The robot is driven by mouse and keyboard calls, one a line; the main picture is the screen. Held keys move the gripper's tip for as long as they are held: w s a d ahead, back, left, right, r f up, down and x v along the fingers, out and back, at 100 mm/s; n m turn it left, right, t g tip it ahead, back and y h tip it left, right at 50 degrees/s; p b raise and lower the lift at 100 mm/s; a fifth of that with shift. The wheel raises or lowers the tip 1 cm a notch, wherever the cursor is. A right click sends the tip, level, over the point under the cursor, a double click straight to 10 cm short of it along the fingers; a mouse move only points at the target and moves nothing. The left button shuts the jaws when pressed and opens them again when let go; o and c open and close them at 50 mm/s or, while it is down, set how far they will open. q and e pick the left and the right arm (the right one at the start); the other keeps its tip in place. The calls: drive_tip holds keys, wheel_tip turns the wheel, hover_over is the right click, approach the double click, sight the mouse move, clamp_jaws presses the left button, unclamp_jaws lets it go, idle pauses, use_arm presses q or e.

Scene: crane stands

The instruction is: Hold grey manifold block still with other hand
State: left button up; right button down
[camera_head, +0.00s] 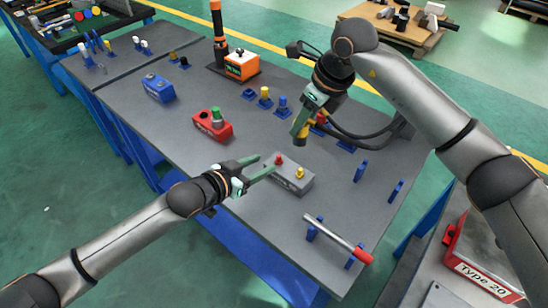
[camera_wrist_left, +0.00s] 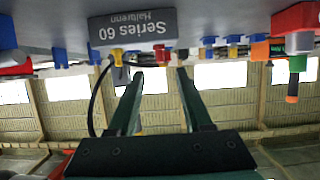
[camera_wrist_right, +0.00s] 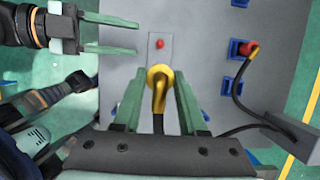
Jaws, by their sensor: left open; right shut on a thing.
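The grey manifold block (camera_head: 296,184) lies on the bench, with a red fitting (camera_head: 278,160) and a yellow fitting (camera_head: 300,173) on top. The left wrist view shows its labelled side (camera_wrist_left: 135,28) upside down. My left gripper (camera_head: 270,167) is open, its fingertips close to the block's near-left side; it does not grip the block. My right gripper (camera_head: 301,128) is shut on a yellow hose connector (camera_wrist_right: 158,78), held above the block. In the right wrist view the connector hides the block's yellow fitting.
A black hose runs from the held connector. A red-handled bar (camera_head: 338,238) rests on blue supports to the right. A red block (camera_head: 212,126), a blue block (camera_head: 158,88) and an orange block (camera_head: 241,66) stand farther back. The bench front-left of the manifold block is clear.

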sight(278, 156)
use_arm(q)
drive_tip(key=x, duration=0.8)
drive_tip(key=shift+c, duration=0.2)
drive_tip(key=shift+f, duration=0.1)
clamp_jaws()
idle(2.0)
